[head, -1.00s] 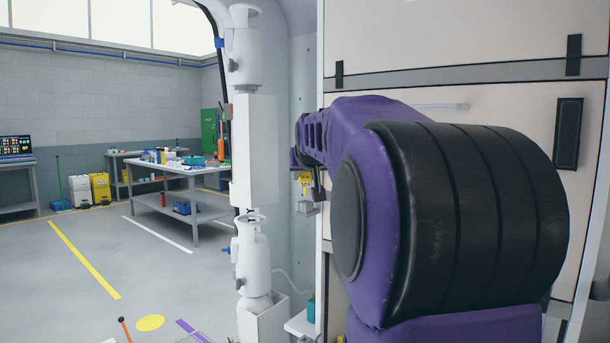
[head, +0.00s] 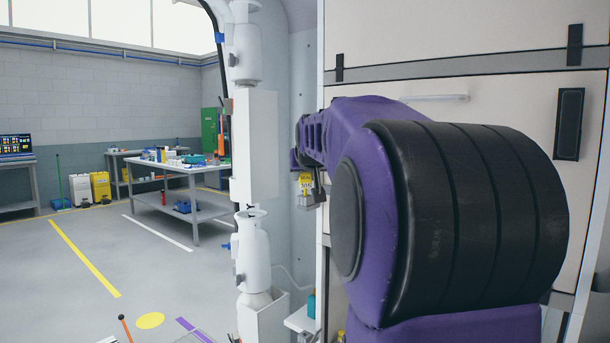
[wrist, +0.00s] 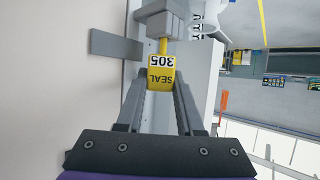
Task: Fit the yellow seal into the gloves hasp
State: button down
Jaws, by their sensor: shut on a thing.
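The yellow seal (wrist: 161,74), marked SEAL 305, is between my gripper's two fingers in the wrist view. My gripper (wrist: 161,88) is shut on it. The seal's thin yellow stem points away from my gripper and meets a grey block (wrist: 160,22), which looks like the hasp, on the pale panel. I cannot tell whether the stem is in it or only in front of it. In the head view the seal (head: 305,184) shows beside the cabinet's left edge, with grey metal (head: 319,196) just behind it. My arm hides most of my gripper there.
A grey flat plate (wrist: 116,44) sticks out beside the block in the wrist view. The pale cabinet doors (head: 440,60) stand close on the right.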

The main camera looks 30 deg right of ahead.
jog(key=shift+f, duration=0.95)
jog(key=shift+c, duration=2.3)
grip_release()
jog(key=shift+r, duration=0.1)
jog(key=shift+d+r, duration=0.1)
